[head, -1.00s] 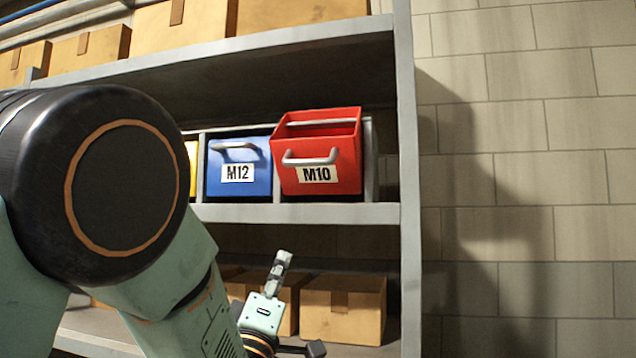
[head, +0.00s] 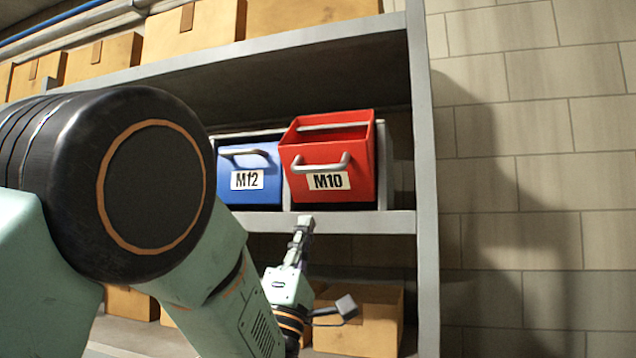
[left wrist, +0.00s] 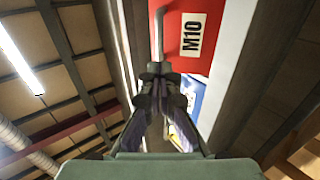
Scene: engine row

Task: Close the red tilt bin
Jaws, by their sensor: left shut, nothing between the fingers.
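The red tilt bin (head: 335,188), labelled M10, stands on the middle shelf in the head view, tipped forward with its open top showing. A grey handle (head: 321,166) crosses its front. My left gripper (head: 304,222) is just below the bin, near the shelf's front edge, shut and empty. In the left wrist view my left gripper (left wrist: 158,72) points toward the red bin (left wrist: 186,55), with its closed fingertips beside the bin's handle (left wrist: 159,30). I cannot tell whether they touch the bin. My right gripper is not in view.
A blue bin (head: 250,183) labelled M12 stands left of the red bin. The shelf edge (head: 350,222) runs below both. A grey upright (head: 423,150) stands to the right, before a block wall (head: 540,130). Cardboard boxes (head: 365,325) fill the shelves above and below.

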